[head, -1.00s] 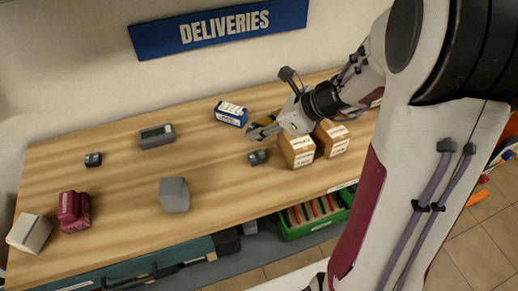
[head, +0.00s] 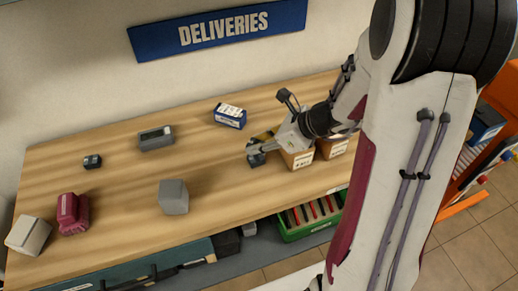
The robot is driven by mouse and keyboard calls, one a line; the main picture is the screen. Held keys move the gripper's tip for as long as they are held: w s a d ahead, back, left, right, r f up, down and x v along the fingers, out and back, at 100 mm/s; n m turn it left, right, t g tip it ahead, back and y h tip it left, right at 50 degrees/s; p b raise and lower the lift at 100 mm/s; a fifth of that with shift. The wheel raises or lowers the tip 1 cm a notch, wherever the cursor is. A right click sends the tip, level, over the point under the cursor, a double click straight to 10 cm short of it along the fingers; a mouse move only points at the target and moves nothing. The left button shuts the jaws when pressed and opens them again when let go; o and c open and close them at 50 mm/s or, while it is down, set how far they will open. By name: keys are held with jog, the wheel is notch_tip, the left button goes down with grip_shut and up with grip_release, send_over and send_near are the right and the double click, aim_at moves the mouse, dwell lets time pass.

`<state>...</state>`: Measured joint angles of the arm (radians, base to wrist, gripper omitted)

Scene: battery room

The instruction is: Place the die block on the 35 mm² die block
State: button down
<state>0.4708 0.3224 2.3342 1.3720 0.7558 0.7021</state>
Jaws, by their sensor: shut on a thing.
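My gripper (head: 256,149) is low over the right half of the wooden table, beside the cardboard boxes. It is shut on a small dark grey die block (head: 256,159), which is at or close to the table top; I cannot tell whether it touches. The fingers cover part of it. A second small dark die block (head: 92,161) stands alone at the left rear of the table, well away from my gripper. The markings on both blocks are too small to read.
A grey device (head: 156,138), a grey block (head: 174,197), a maroon object (head: 73,213) and a pale box (head: 29,234) stand to the left. Clear tabletop lies between.

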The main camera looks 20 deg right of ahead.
jog(key=shift+f, duration=1.45)
jog(key=shift+f, duration=0.1)
jog(key=c, duration=1.7)
grip_release()
jog(key=shift+v, duration=0.8)
jog(key=v, duration=1)
jog(key=shift+r, duration=0.25)
jog(key=shift+s, duration=0.2)
